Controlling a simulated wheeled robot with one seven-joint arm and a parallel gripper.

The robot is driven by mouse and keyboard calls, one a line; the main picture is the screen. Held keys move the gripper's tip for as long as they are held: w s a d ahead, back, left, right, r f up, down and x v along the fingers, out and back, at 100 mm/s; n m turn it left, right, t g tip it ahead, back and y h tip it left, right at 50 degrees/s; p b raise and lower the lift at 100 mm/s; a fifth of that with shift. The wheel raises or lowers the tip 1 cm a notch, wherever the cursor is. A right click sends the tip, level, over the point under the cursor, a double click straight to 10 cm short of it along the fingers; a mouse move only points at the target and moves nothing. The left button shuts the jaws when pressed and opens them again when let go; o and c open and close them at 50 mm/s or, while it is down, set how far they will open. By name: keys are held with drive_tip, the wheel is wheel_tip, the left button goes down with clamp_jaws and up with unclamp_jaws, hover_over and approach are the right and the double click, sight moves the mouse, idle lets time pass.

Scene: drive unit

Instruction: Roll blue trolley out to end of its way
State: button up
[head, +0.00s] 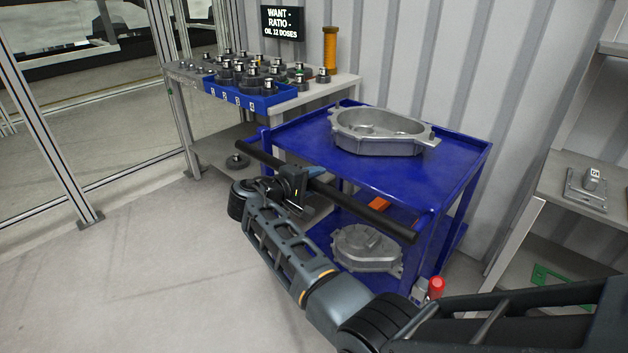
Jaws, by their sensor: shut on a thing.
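The blue trolley (385,172) stands against the corrugated wall, between a bench on the left and a grey table on the right. Its black push bar (360,210) runs along the near side. My gripper (304,176) is shut on this bar, left of its middle; the arm hides part of the trolley's front left and lower shelf. A grey metal housing (378,145) sits on the top shelf. Another grey housing (366,250) and an orange item (379,203) are on the lower shelf. The trolley's wheels are hidden or too unclear to make out.
The left bench (345,86) holds a blue tray (245,104) of metal parts and an orange cylinder (330,50). A right table (575,214) stands close by. A red-topped item (436,288) is near the trolley's right front. Open floor (150,270) lies in front and left.

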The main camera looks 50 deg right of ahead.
clamp_jaws()
idle(0.8)
